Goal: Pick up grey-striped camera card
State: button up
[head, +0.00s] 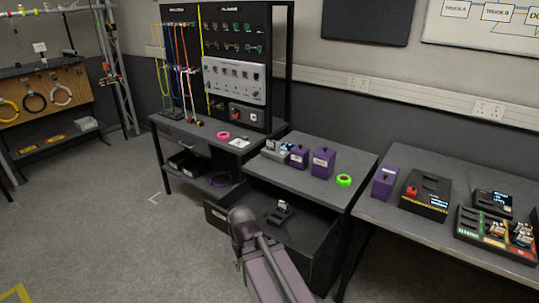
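I cannot single out a grey-striped camera card; any stripe is too small to see. Several small card-like pieces (497,229) stand in a black sorting tray (467,236) on the right-hand table. The tray has green, yellow and red sections. A black slotted unit (430,189) with a red knob and a small lit screen stands left of the tray. My arm shows at the bottom middle, in front of the open drawer and well left of the tray. I cannot make out my gripper's fingers.
An open black drawer (222,218) juts out under the middle bench, with a small dark item (281,209) inside. Purple boxes (322,163) and a green tape roll (344,180) sit on that bench. Another purple box (385,182) stands on the right-hand table (389,220). The floor at left is clear.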

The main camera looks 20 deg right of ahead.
aim_at(271, 146)
jog(key=u, duration=0.35)
jog(key=i, duration=1.55)
jog(key=z, duration=0.75)
jog(key=i, duration=0.65)
jog(key=z, duration=0.4)
